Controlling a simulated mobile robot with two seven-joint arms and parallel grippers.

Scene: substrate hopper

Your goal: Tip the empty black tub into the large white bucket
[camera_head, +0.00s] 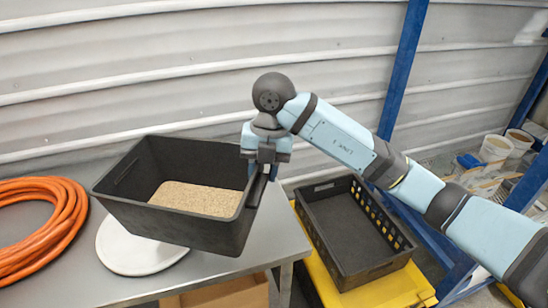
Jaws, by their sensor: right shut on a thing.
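The black tub (170,222) is at centre left, above the grey metal table. It is not empty: a layer of tan granular material (195,198) lies in its bottom. My right gripper (264,170) is shut on the tub's right-hand rim, reaching down from above. The tub looks close to level, with its front right corner over the table's edge. A flat white round thing (135,255) shows partly below the tub; the tub hides the rest, and I cannot tell whether it is a lid or part of the large white bucket. My left gripper is not in view.
A coiled orange hose (40,225) lies on the table (75,290) at left. A black crate (355,235) sits on a yellow base (385,290) right of the table. Blue rack posts (405,65) and shelved pots (495,148) stand at right. A corrugated wall closes the back.

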